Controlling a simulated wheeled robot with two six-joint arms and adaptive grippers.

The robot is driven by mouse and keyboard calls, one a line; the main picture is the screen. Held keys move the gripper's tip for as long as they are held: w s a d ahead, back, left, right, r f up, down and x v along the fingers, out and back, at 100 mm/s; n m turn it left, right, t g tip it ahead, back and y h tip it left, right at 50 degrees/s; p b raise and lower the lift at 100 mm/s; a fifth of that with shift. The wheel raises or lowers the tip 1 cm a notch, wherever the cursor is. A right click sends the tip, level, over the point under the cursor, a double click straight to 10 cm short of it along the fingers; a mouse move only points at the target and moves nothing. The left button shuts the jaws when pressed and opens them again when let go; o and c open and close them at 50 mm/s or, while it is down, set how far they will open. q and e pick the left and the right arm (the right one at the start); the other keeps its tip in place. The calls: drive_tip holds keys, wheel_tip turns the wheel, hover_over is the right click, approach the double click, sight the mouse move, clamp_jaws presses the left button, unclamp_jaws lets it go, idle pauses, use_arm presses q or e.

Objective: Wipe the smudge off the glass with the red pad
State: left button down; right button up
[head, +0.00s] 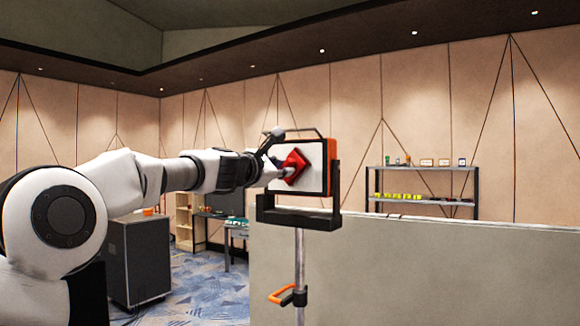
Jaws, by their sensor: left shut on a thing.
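The red pad (294,165) is held by my left gripper (279,170), in front of the glass (314,178). The glass is a pale upright panel in a black and orange frame on a stand. The pad overlaps the panel's left and middle part; I cannot tell whether it touches. No smudge shows on the visible part of the glass. My right gripper is not in view.
The panel's stand has a metal pole (299,262) with an orange-handled clamp (288,295). A grey partition (420,270) stands to the right. A black cabinet (140,258) stands at the left. Shelves (425,201) with small items stand against the back wall.

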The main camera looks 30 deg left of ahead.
use_arm(q)
drive_tip(key=shift+a+p, duration=0.9)
drive_tip(key=shift+a, duration=2.2)
drive_tip(key=s+b, duration=0.1)
drive_tip(key=s, duration=0.4)
drive_tip(key=shift+s+a+b, duration=0.1)
drive_tip(key=shift+s+b, duration=0.05)
drive_tip(key=shift+b, duration=0.2)
drive_tip(key=s+b, duration=0.3)
drive_tip(key=b, duration=0.1)
drive_tip(key=shift+a+b, duration=0.1)
drive_tip(key=shift+b, duration=0.2)
